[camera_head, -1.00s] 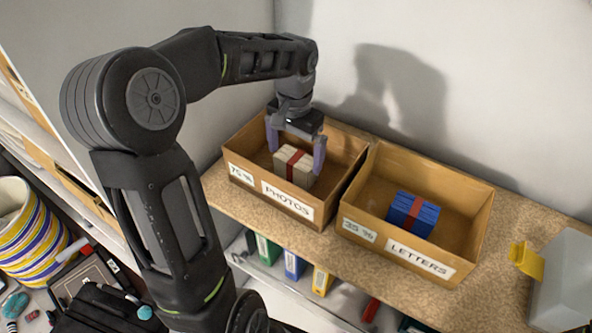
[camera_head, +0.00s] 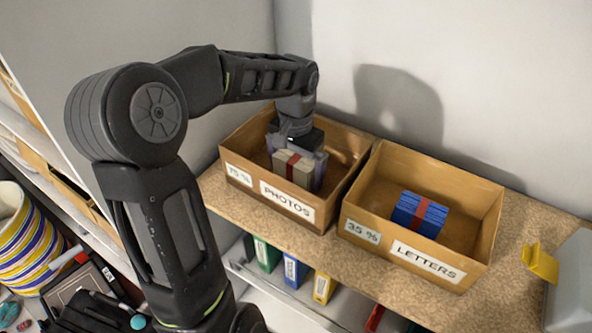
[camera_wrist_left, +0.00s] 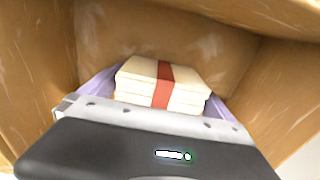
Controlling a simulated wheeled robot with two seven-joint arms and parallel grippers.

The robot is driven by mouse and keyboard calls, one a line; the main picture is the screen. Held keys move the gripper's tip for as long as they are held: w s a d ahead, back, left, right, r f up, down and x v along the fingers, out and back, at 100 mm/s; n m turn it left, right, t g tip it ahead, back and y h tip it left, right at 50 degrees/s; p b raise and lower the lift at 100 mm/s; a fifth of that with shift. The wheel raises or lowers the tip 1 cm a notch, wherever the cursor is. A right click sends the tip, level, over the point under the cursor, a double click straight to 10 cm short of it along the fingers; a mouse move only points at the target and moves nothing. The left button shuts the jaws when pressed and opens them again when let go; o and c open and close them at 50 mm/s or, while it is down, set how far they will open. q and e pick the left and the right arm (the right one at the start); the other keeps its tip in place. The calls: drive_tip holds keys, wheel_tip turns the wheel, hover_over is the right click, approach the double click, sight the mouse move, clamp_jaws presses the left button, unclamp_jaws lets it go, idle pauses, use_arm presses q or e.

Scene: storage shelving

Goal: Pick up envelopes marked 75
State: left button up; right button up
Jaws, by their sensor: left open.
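A bundle of cream envelopes (camera_head: 296,170) with a red band lies in the left cardboard box (camera_head: 271,213), labelled "75 %" and "PHOTOS". My left gripper (camera_head: 298,163) is open and lowered into this box, with its fingers on either side of the bundle. In the left wrist view the cream envelopes (camera_wrist_left: 162,84) sit between the purple fingers, whose tips are hidden. A blue bundle (camera_head: 418,214) with a red band lies in the right box (camera_head: 402,262), labelled "35 %" and "LETTERS". My right gripper is not in view.
Both boxes stand close together on a cork-topped shelf (camera_head: 515,240) against a white wall. A grey container with a yellow clip (camera_head: 540,262) is at the right edge. Coloured binders (camera_head: 292,268) stand on the shelf below. A striped basket (camera_head: 25,240) is at left.

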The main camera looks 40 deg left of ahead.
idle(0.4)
use_arm(q)
drive_tip(key=c, duration=1.2)
